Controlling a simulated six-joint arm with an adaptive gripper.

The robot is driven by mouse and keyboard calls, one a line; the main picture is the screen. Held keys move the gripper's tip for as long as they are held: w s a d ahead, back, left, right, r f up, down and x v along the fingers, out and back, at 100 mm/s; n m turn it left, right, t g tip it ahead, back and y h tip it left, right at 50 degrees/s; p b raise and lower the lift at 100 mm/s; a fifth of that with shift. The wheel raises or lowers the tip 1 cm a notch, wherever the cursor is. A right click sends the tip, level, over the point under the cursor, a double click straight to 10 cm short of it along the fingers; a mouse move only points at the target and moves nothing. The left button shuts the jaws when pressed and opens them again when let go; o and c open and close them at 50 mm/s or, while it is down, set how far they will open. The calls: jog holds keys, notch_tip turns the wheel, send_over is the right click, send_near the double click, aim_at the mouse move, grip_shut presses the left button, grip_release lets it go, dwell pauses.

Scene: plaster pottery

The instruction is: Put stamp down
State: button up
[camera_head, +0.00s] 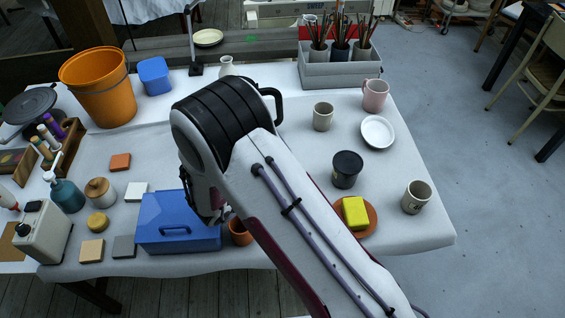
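My arm reaches in from the lower right and bends at a large dark joint. My gripper (208,212) is dark and points down by the right end of the blue box (180,238), near a small terracotta pot (240,232). The arm hides most of the gripper, so I cannot tell whether it is open or shut. I cannot make out a stamp in it. Several small upright items with coloured tops (46,131) stand in a wooden rack (68,150) at the left; whether any is a stamp is unclear.
An orange bucket (101,92) stands behind. Cups, a black jar (346,170) and a yellow sponge (355,212) are at the right. The cloth's left middle has bare room.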

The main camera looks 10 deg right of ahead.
jog(key=shift+f, duration=0.3)
jog(key=o, duration=1)
jog(key=shift+r, duration=0.1)
jog(key=shift+r, duration=4.9)
